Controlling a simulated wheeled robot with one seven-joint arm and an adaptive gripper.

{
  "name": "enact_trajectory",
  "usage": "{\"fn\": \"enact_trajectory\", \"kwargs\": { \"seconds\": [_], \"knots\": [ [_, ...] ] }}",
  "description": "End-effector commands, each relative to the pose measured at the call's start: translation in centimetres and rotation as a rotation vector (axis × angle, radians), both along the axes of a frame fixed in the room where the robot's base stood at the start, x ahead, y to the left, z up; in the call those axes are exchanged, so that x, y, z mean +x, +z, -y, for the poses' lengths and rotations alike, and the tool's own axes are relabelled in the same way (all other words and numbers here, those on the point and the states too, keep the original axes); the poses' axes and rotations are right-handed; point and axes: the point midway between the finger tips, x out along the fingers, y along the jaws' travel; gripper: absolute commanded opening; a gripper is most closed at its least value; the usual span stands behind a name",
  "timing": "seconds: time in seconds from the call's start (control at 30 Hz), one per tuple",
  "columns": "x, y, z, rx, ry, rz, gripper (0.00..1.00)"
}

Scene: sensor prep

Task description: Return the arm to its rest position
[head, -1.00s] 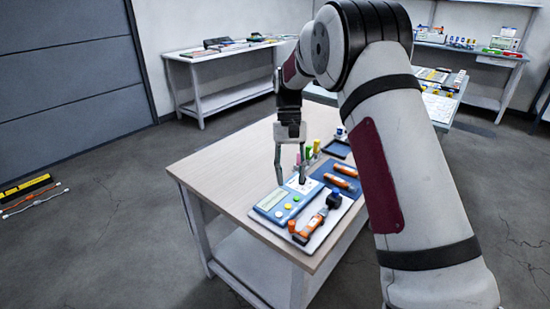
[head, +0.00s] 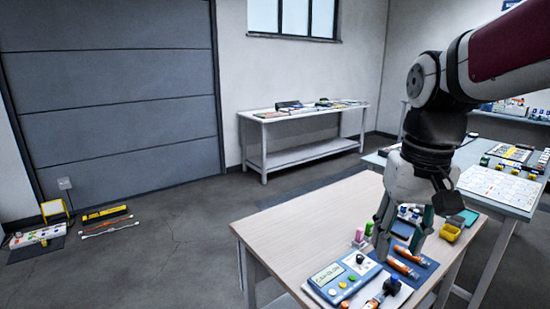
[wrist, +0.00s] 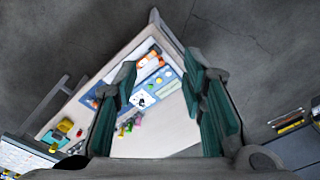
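My gripper (head: 402,232) hangs above the near workbench in the head view, its fingers pointing down. In the wrist view my gripper (wrist: 163,100) shows two green-padded fingers set well apart, with nothing held between them. Below it on the bench are a blue and white device (head: 343,281) with coloured buttons and orange-handled tools (head: 403,268) on a blue mat. My arm enters from the upper right of the head view. In the wrist view the bench top (wrist: 170,135) shows between and beyond the fingers, tilted.
A yellow bin (head: 450,232) and small coloured pieces stand at the bench's right side. A second table (head: 510,208) stands behind at right, and a white table (head: 300,115) by the back wall. Floor at left is open, apart from strips and a yellow-framed item (head: 54,209).

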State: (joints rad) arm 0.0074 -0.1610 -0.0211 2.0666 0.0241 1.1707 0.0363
Motion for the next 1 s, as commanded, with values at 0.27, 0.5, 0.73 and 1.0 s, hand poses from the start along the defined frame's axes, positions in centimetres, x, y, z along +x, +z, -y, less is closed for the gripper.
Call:
{"fn": "enact_trajectory", "kwargs": {
  "seconds": [0.27,0.5,0.73,1.0],
  "knots": [
    [-9.2,2.1,-0.1,-0.022,0.037,0.163,0.38],
    [-14.5,1.5,-0.1,-0.04,0.06,0.269,0.38],
    [-16.0,0.9,-0.1,-0.046,0.068,0.301,0.38],
    [-15.9,0.9,-0.1,-0.046,0.068,0.301,0.38]
  ]
}}
